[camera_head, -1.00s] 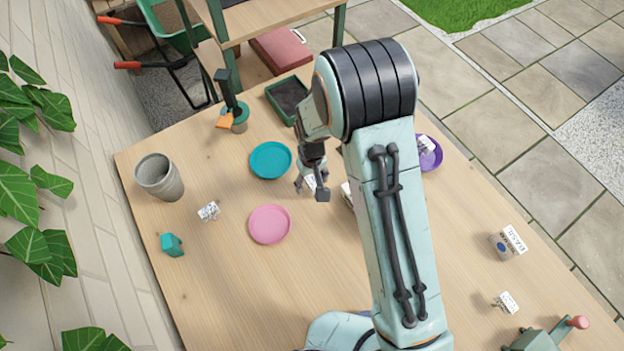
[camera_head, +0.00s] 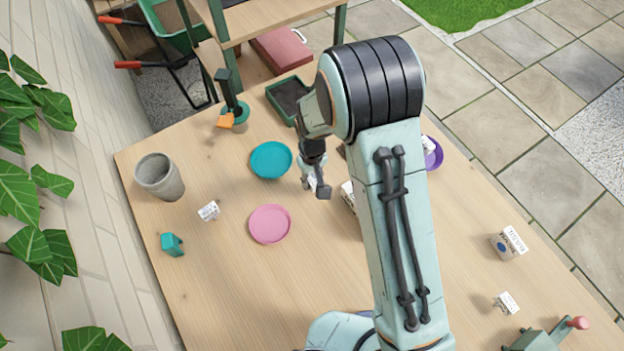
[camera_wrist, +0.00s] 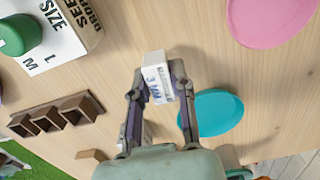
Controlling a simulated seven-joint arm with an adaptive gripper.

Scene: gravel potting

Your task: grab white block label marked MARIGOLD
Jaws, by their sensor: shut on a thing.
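My gripper (camera_wrist: 158,92) is shut on a white block label (camera_wrist: 155,72), which sits between the fingertips in the wrist view. Its dark lettering is too small to read surely. In the head view, my gripper (camera_head: 314,188) is over the table between the teal saucer and my arm, with the white block (camera_head: 311,181) mostly hidden by the fingers. Other white block labels lie left of the pink saucer (camera_head: 208,211), at the lower right (camera_head: 508,302) and on the purple saucer (camera_head: 428,146). Their words cannot be read.
Teal (camera_head: 270,160) and pink (camera_head: 269,224) saucers lie left of my gripper. A grey pot (camera_head: 159,177) and small teal object (camera_head: 172,244) are farther left. The wrist view shows a printed size box (camera_wrist: 60,40) and a brown divided tray (camera_wrist: 55,116).

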